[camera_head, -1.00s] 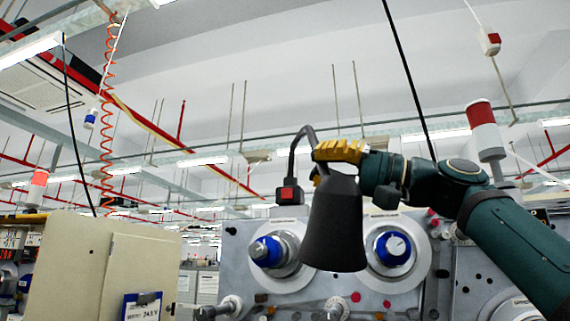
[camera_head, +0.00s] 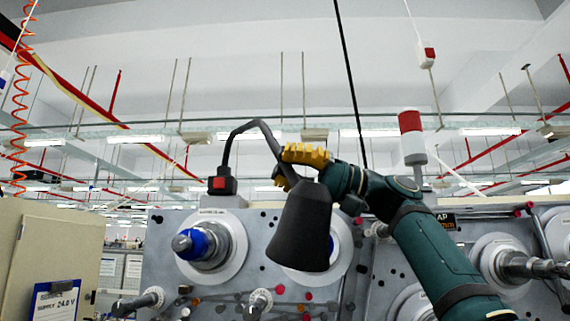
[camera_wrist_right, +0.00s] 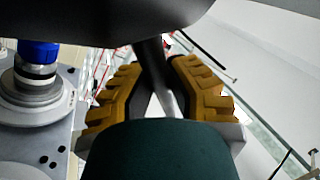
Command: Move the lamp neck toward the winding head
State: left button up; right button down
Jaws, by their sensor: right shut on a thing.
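The lamp has a dark conical shade (camera_head: 302,228) and a thin bent neck (camera_head: 262,126) that runs down to a black base with a red switch (camera_head: 221,182) on top of the winding machine. My right gripper (camera_head: 296,163) is shut on the neck just above the shade. In the right wrist view the yellow finger pads (camera_wrist_right: 150,95) close on either side of the neck (camera_wrist_right: 152,62). The winding head, a blue-capped spindle (camera_head: 200,244) on a white disc, is left of the shade. A second disc (camera_head: 340,245) is partly hidden behind the shade. My left gripper is not in view.
The grey machine panel (camera_head: 160,255) carries several spindles and rollers. A beige cabinet (camera_head: 50,240) stands at the left. A red and white signal light (camera_head: 412,138) rises behind my right arm. Open air lies above the panel.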

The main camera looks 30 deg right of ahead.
jog(key=c, duration=0.9)
grip_release()
jog(key=v, duration=1.2)
